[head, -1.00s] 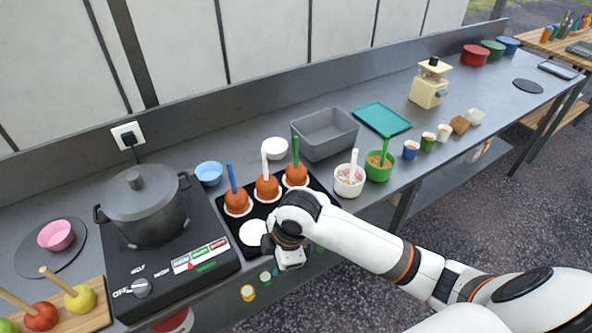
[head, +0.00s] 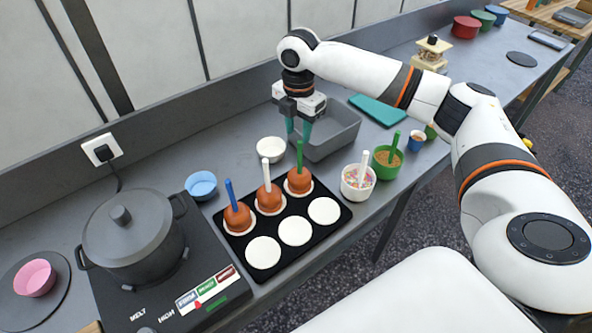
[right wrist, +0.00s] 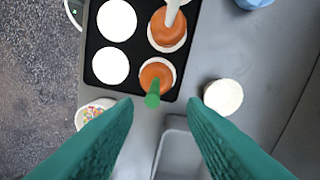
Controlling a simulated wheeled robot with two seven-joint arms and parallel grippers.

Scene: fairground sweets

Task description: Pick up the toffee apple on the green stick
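The toffee apple on the green stick (head: 299,180) stands upright on a white paper disc at the back right of the black tray (head: 334,227). It also shows in the right wrist view (right wrist: 156,74), with its green stick pointing toward the camera. Toffee apples on a white stick (head: 269,197) and a blue stick (head: 237,216) stand beside it in the back row. My right gripper (head: 303,136) points down above the grey bin, behind the green-stick apple. Its teal fingers are apart and empty. My left gripper is not in view.
A white bowl (head: 271,150) and the grey bin (head: 340,128) stand behind the tray. Tubs of sprinkles (head: 356,182) and brown crumbs (head: 386,163), each with a spoon, stand to the right. A pot (head: 131,235) on a hotplate is at left. Three white discs in front are bare.

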